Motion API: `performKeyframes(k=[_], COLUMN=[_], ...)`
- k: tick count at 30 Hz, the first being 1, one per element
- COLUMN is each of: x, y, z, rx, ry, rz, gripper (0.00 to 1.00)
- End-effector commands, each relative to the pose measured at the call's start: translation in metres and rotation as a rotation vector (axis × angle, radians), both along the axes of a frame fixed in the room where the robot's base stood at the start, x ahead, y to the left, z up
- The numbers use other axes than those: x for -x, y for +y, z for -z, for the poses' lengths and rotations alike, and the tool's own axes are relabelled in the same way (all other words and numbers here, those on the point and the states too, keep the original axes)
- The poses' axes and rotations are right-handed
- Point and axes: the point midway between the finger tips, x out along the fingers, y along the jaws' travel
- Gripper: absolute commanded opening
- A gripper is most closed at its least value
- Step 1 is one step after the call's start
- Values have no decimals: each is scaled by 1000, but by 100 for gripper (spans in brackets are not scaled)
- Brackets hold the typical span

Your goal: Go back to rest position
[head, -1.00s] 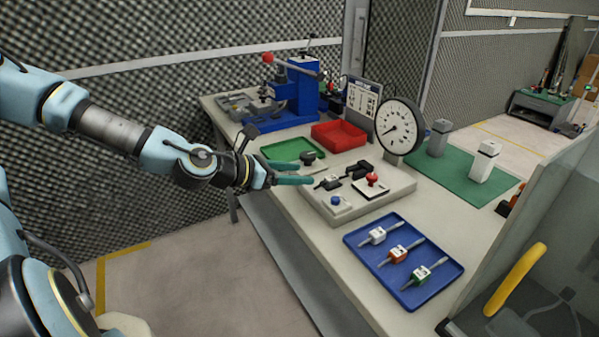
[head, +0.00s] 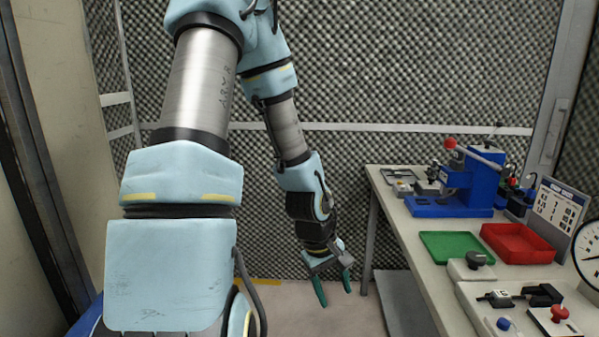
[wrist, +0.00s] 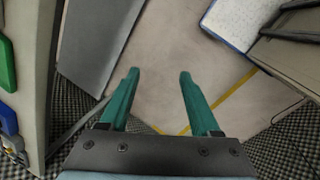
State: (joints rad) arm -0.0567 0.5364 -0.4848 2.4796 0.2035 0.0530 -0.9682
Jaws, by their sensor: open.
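My gripper (head: 333,288) hangs pointing down in front of the foam wall in the head view, left of the workbench (head: 408,285) and apart from it. In the wrist view my gripper (wrist: 158,75) shows two green fingers spread apart with only bare floor between and beyond them. It is open and empty.
The bench carries a green tray (head: 457,246), a red bin (head: 518,243), a blue press (head: 470,187) and a grey fixture (head: 480,297). A dial gauge (head: 590,250) is cut off at the right edge. The floor (head: 290,308) below my gripper is clear.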

Motion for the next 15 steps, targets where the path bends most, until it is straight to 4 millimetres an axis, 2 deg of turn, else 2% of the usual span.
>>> performKeyframes(k=[1,3,6,10,15], x=[-6,-10,-10,-3,7], y=[22,50,86,118,138], z=[-14,-32,-60,-92,-116], rx=[-57,-130,-208,-262,-279], ry=[-42,-79,-118,-146,-167], rz=[55,142,253,371,462], gripper=[64,64,64,64,64])
